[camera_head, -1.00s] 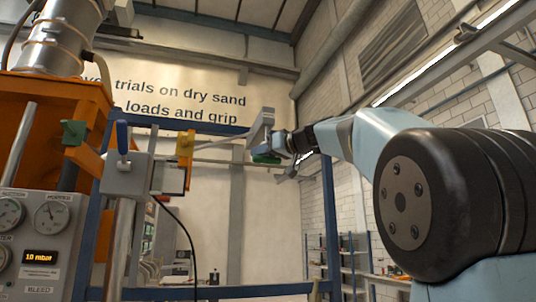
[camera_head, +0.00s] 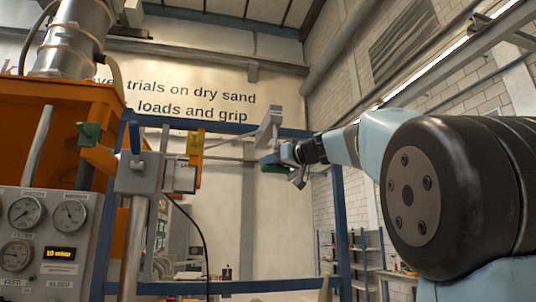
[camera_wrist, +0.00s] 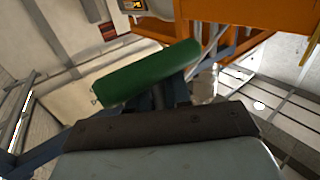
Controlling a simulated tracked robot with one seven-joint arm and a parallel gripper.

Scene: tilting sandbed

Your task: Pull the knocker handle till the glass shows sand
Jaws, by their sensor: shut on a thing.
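A green bar handle (camera_wrist: 150,72) lies across the front of my gripper (camera_wrist: 166,98) in the wrist view. My gripper is shut on it; the fingertips are mostly hidden by the handle and the dark gripper body. In the head view my gripper (camera_head: 283,158) holds the green handle (camera_head: 276,169) right of a grey box (camera_head: 138,172) with an orange bracket (camera_head: 195,148). A thin rod (camera_head: 232,159) runs from the bracket area towards the handle. I cannot make out the glass or any sand in it.
An orange hopper frame (camera_head: 60,100) with a metal cylinder (camera_head: 75,38) stands at the left, above a gauge panel (camera_head: 48,240). A blue frame (camera_head: 338,215) rises behind my arm. Shelves (camera_head: 352,255) stand farther back. A black cable (camera_head: 200,235) hangs below the box.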

